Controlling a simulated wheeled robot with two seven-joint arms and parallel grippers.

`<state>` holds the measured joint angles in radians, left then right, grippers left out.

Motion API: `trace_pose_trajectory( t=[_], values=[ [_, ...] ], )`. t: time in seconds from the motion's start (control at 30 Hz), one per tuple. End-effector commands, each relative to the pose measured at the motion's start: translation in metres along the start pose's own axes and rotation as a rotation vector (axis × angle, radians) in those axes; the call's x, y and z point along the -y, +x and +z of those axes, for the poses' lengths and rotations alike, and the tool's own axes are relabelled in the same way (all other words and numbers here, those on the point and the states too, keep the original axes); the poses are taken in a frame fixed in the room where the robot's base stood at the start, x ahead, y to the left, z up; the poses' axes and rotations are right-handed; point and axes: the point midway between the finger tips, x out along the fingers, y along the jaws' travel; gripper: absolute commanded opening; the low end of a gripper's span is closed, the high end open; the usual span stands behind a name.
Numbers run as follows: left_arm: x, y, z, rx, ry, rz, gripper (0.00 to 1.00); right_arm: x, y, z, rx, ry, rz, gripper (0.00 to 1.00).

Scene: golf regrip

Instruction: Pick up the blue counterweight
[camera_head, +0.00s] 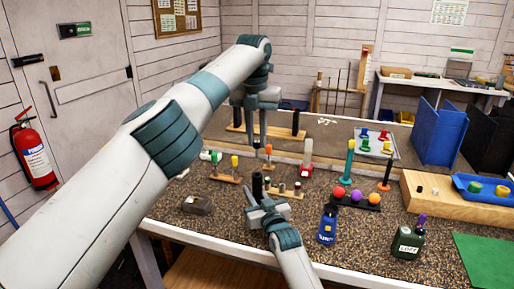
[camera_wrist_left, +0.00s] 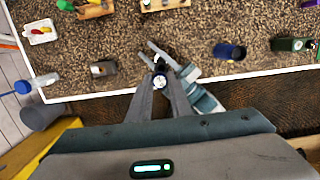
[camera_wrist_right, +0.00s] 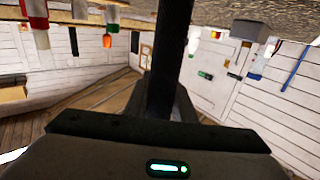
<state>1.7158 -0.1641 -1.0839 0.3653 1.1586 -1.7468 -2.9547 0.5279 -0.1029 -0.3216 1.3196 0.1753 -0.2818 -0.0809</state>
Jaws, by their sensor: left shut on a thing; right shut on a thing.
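A small blue piece (camera_head: 365,132), which looks like the blue counterweight, stands on a pale tray (camera_head: 394,153) at the back right, beside red, green and yellow pieces. My left gripper (camera_head: 257,138) points down left of that tray, well apart from it. In the left wrist view its fingers close on a small round pale-ended piece (camera_wrist_left: 160,82), whose identity I cannot tell. My right gripper (camera_head: 262,205) is lower, shut on an upright black grip (camera_head: 257,185). That grip also fills the middle of the right wrist view (camera_wrist_right: 168,70).
Upright posts (camera_head: 349,165) and a red-and-white item (camera_head: 307,160) stand between my grippers and the pale tray.

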Motion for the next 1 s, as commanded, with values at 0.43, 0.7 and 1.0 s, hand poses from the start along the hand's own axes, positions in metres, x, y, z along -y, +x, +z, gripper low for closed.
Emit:
trace_pose_trajectory(
  t=[0.43, 0.7, 1.0],
  values=[
    [0.0003, -0.0069, 0.0003, -0.001, 0.0, -0.001, 0.0, 0.0, -0.0001, 0.0005, 0.001, 0.0, 0.0, 0.0],
    [0.0003, -0.0067, 0.0003, -0.001, 0.0, -0.001, 0.0, -0.0001, -0.0001, 0.0004, 0.001, 0.0, 0.0, 0.42],
    [0.0002, -0.0067, 0.0003, -0.001, 0.0, 0.0, 0.0, -0.0001, -0.0001, 0.0001, 0.0, 0.0, 0.0, 0.45]
  ],
)
